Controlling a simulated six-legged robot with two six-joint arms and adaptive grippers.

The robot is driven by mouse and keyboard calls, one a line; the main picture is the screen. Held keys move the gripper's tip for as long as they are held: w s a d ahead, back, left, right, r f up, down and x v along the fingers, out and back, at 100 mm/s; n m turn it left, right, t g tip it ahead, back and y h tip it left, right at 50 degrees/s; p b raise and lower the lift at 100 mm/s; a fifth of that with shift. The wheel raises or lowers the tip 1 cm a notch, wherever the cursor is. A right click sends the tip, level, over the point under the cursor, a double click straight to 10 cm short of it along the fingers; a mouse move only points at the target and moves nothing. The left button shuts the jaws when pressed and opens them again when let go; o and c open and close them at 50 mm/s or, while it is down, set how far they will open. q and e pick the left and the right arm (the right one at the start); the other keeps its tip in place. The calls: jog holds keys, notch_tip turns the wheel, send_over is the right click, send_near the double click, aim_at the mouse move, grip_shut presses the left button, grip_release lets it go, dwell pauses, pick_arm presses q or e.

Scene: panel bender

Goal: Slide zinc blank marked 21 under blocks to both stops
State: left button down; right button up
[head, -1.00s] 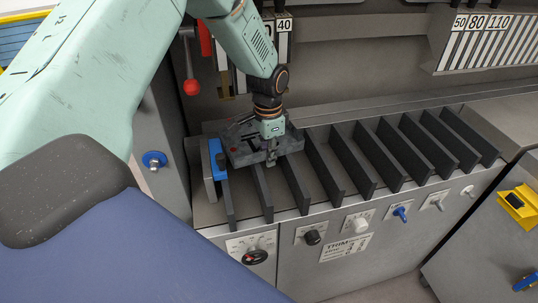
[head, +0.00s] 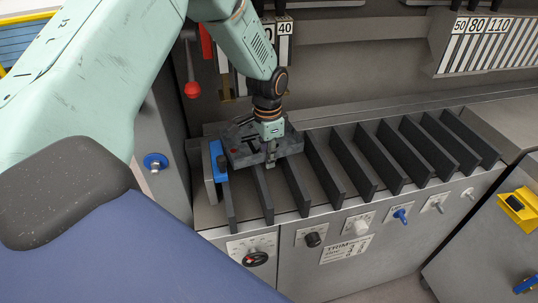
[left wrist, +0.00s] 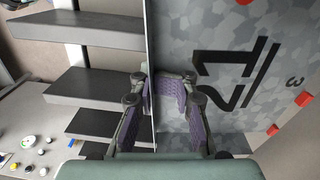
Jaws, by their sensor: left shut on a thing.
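The zinc blank (left wrist: 215,40) is a mottled grey plate with a large black 21 and a smaller 3, filling the right of the left wrist view. In the head view the blank (head: 240,140) lies over the dark slats at the left end of the bed, partly behind my wrist. My left gripper (head: 270,160) is shut on its near edge; its purple-padded fingers (left wrist: 168,98) straddle that edge in the left wrist view. Red blocks (left wrist: 305,97) show along the blank's far side; I cannot tell whether they touch it. My right gripper is out of view.
A blue-faced part (head: 217,161) stands beside the blank's left end. Several upright dark slats (head: 375,160) run to the right, bare. Knobs (head: 312,239) line the front panel. A red-knobbed lever (head: 192,90) hangs behind at left.

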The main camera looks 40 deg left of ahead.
pick_arm(q)
jog(key=shift+a, duration=0.1)
dwell(0.4)
jog(key=c, duration=1.1)
grip_release()
notch_tip(320, 180, up, 8)
jog(key=shift+a+f, duration=0.1)
jog(key=shift+f, duration=0.15)
jog(key=shift+w, duration=0.1)
